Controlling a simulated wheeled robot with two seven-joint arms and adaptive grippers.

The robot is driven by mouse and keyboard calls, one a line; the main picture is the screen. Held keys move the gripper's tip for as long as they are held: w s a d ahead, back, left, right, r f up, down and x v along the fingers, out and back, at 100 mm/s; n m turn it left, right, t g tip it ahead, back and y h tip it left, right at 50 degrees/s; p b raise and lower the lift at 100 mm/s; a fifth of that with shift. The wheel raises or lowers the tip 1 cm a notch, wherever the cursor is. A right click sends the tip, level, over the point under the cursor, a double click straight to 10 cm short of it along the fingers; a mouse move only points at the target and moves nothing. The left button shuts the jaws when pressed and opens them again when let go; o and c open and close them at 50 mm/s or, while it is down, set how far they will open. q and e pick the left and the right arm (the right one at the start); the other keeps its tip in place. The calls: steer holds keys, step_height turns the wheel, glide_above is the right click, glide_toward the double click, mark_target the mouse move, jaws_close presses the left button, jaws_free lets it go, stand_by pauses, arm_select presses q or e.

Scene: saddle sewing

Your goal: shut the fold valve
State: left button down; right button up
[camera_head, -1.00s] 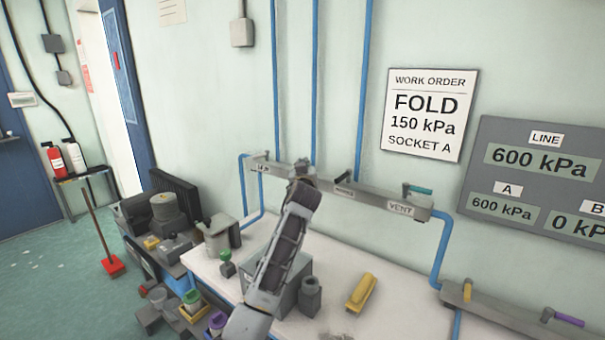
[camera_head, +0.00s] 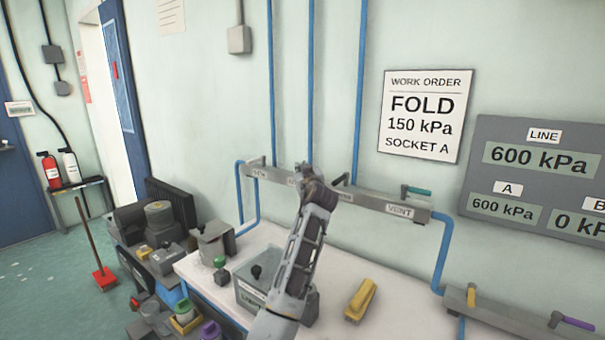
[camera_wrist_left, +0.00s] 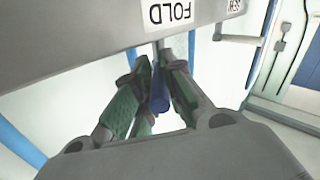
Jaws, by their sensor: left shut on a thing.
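The grey manifold bar (camera_head: 375,202) runs along the wall above the bench. In the left wrist view, the FOLD label (camera_wrist_left: 170,12) shows upside down on it. Just by that label is the blue valve handle (camera_wrist_left: 160,97), between the green-padded fingers of my left gripper (camera_wrist_left: 155,92). The gripper is shut on the handle. In the head view, my left gripper (camera_head: 313,180) is at the bar and hides the handle and part of a label. How far the handle is turned cannot be told. My right gripper is in neither view.
The VENT valve's teal handle (camera_head: 418,191) is to the right on the same bar. The gauge panel (camera_head: 540,135) reads LINE 600, A 600 and B 0 kPa. The work order (camera_head: 425,115) says FOLD 150 kPa, socket A. A yellow tool (camera_head: 360,300) lies on the bench.

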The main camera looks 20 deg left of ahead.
arm_select(q)
steer(key=shift+f, duration=0.45)
steer(key=c, duration=1.6)
jaws_free()
steer(key=shift+o, duration=0.8)
steer(key=shift+s+d, duration=0.1)
steer(key=shift+s, duration=0.05)
steer(key=shift+s+d+r, duration=0.2)
steer(key=shift+s+d, duration=0.3)
steer(key=shift+d, duration=0.1)
steer(key=v, duration=1)
steer(key=shift+s+r, duration=0.15)
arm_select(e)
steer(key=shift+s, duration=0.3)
arm_select(q)
steer(key=shift+a, duration=0.15)
